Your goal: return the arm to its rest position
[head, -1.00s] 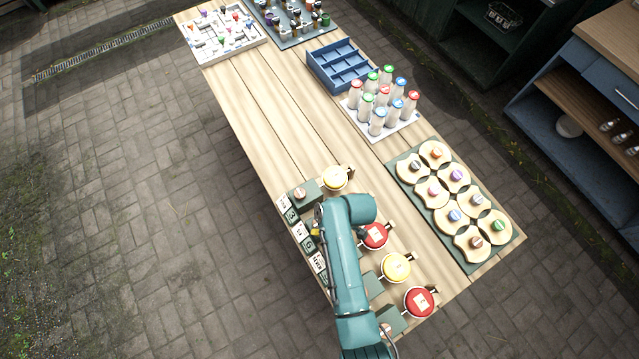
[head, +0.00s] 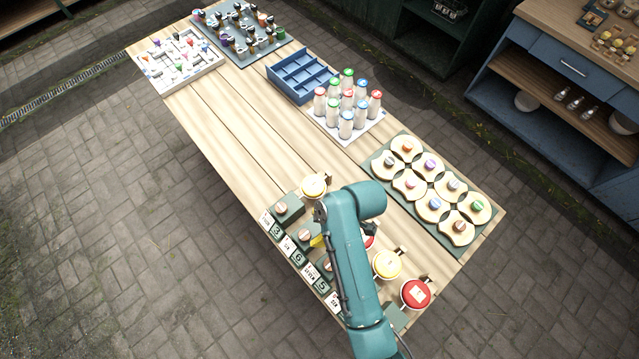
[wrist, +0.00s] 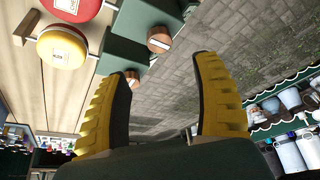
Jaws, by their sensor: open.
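My gripper (wrist: 163,105) shows in the wrist view with its two yellow-and-black fingers spread apart and nothing between them. In that view it is near dark green blocks with round wooden knobs (wrist: 159,40), and the paving shows beyond the fingers. In the head view my teal arm reaches over the near end of the wooden table (head: 225,120). The arm hides most of my gripper there; a small yellow part (head: 317,241) shows beside the arm, above the row of green blocks (head: 288,207).
Yellow-lidded (head: 314,185) and red-lidded (head: 416,292) round containers stand around the arm. A board of wooden pieces (head: 432,190), capped bottles (head: 346,105), a blue divided tray (head: 300,75) and a white maze-like tray (head: 180,58) lie farther along. The table's middle is clear. A blue cabinet (head: 560,80) stands right.

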